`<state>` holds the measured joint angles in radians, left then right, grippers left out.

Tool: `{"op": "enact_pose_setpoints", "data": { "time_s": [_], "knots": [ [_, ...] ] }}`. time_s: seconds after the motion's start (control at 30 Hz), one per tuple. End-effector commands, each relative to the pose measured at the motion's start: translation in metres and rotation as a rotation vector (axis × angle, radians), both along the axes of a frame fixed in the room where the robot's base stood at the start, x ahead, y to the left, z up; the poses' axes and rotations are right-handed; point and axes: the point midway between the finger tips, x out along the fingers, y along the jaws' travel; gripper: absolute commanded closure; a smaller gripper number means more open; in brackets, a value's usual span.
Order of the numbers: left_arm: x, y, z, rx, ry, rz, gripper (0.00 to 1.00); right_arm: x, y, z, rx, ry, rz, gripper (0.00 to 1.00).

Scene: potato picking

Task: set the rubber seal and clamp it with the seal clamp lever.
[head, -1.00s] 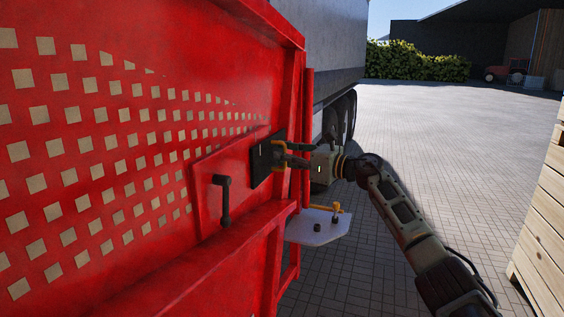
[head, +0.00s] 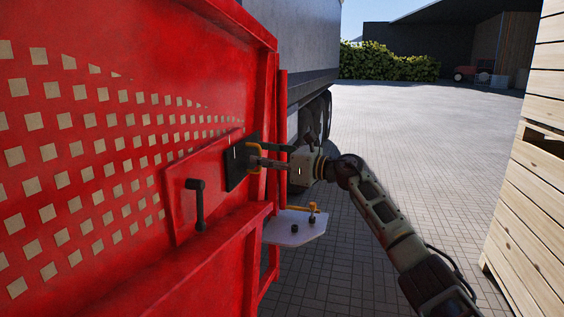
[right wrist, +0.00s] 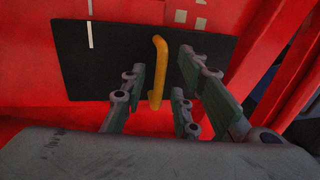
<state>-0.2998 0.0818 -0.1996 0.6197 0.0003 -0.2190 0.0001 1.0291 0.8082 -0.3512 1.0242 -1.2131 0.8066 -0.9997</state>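The rubber seal is a flat black plate (head: 234,168) with a yellow handle (head: 253,157), against the red wall's right end. It also fills the upper middle of the right wrist view (right wrist: 85,65), with a white strip at its upper left. My right gripper (head: 268,160) is at the handle. In the right wrist view its fingers (right wrist: 165,95) stand on either side of the yellow handle (right wrist: 158,65), with small gaps visible. The clamp lever, probably the dark crank-shaped handle (head: 199,205), hangs downward on a raised red panel left of the seal. My left gripper is out of view.
The perforated red wall (head: 110,200) fills the left. A grey shelf (head: 290,232) with a yellow fitting and dark knobs juts out below my right gripper. Wooden crates (head: 525,200) stand at the right. Paved ground between is open.

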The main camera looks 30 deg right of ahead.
Motion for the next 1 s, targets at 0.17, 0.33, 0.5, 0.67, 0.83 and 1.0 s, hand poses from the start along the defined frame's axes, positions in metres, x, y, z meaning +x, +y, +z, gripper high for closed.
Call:
{"op": "enact_pose_setpoints", "data": {
  "time_s": [0.17, 0.33, 0.5, 0.67, 0.83, 1.0],
  "knots": [
    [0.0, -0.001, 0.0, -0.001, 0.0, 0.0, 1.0, -0.034, -0.021, -0.002, -0.008, 0.003, -0.002, 0.72],
    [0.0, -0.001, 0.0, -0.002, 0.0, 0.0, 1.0, -0.064, -0.038, -0.002, -0.005, 0.004, -0.002, 0.72],
    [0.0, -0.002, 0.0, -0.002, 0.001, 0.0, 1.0, -0.082, -0.049, -0.001, -0.002, 0.002, -0.002, 0.72],
    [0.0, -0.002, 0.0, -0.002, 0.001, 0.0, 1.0, -0.09, -0.053, 0.0, -0.003, 0.001, 0.0, 0.72],
    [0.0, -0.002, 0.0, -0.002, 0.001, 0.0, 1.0, -0.091, -0.054, 0.0, -0.002, 0.0, 0.0, 0.72],
    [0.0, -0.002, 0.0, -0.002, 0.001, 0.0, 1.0, -0.091, -0.053, 0.0, -0.001, 0.0, 0.0, 0.72]
  ]
}}
